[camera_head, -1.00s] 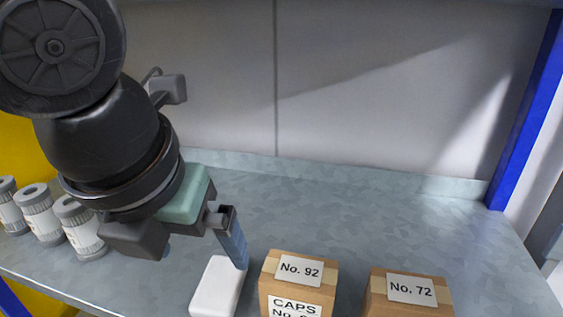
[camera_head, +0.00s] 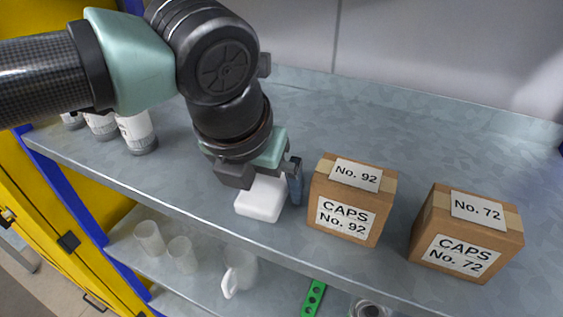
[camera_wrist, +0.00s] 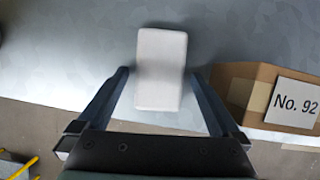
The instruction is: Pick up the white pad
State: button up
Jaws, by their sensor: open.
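The white pad (camera_head: 262,200) is a pale rounded block lying on the grey metal shelf (camera_head: 190,178), near its front edge. In the wrist view the pad (camera_wrist: 161,70) lies ahead of my gripper (camera_wrist: 160,74), its near end between the two open fingers with a gap on each side. In the head view my gripper (camera_head: 268,192) points down over the pad. One blue-grey finger shows to the pad's right, between it and a box; the other finger is hidden. Nothing is held.
A cardboard box marked No. 92 (camera_head: 349,218) stands close to the right finger. A No. 72 box (camera_head: 463,258) stands farther right. Grey-and-white cylinders (camera_head: 137,130) stand at the left. Cups (camera_head: 150,238) and a pitcher (camera_head: 240,272) are on the lower shelf. The back of the shelf is clear.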

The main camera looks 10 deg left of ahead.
aim_at(263, 189)
jog(key=c, duration=1.3)
jog(key=shift+o, duration=0.2)
notch_tip(263, 189, up, 10)
jog(key=p, duration=0.4)
jog(key=shift+p, duration=0.35)
